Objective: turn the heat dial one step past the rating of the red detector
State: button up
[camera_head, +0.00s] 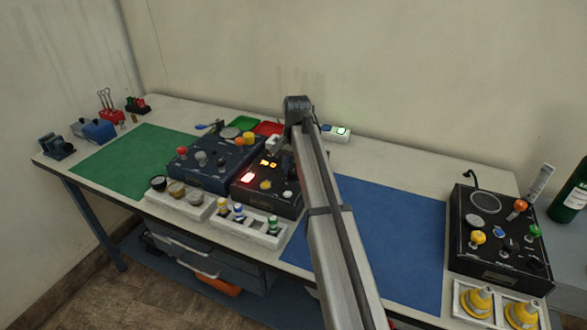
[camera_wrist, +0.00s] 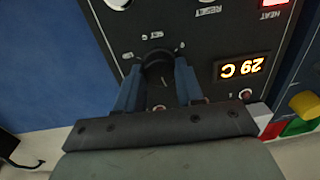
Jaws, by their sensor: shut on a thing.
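In the wrist view, the heat dial (camera_wrist: 157,60) is a black knob with a "SET C" label on a dark panel. My gripper (camera_wrist: 158,72) is shut on it, with one blue finger on each side. The lit display (camera_wrist: 242,67) beside it appears upside down and seems to read 29 C. In the head view, the heater box (camera_head: 268,205) is black, with a red lit spot and yellow digits; my arm hides part of it and the gripper's fingers. A white rack (camera_head: 240,228) in front holds detectors with yellow, blue and green bands. I cannot make out a red detector.
A dark blue box (camera_head: 184,174) stands close to the left of the heater box. A blue mat (camera_head: 400,240) lies clear to the right, with another black box (camera_head: 490,260) beyond it. A green mat (camera_head: 120,160) lies at the left.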

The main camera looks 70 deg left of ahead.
aim_at(295, 172)
jog(key=shift+m, duration=0.9)
jog(key=shift+d, duration=0.1)
jog(key=o, duration=1)
jog(key=shift+o, duration=0.2)
notch_tip(295, 172, up, 14)
jog(key=shift+w+d, duration=0.15)
jog(key=shift+d, duration=0.05)
jog(key=shift+f, duration=0.1)
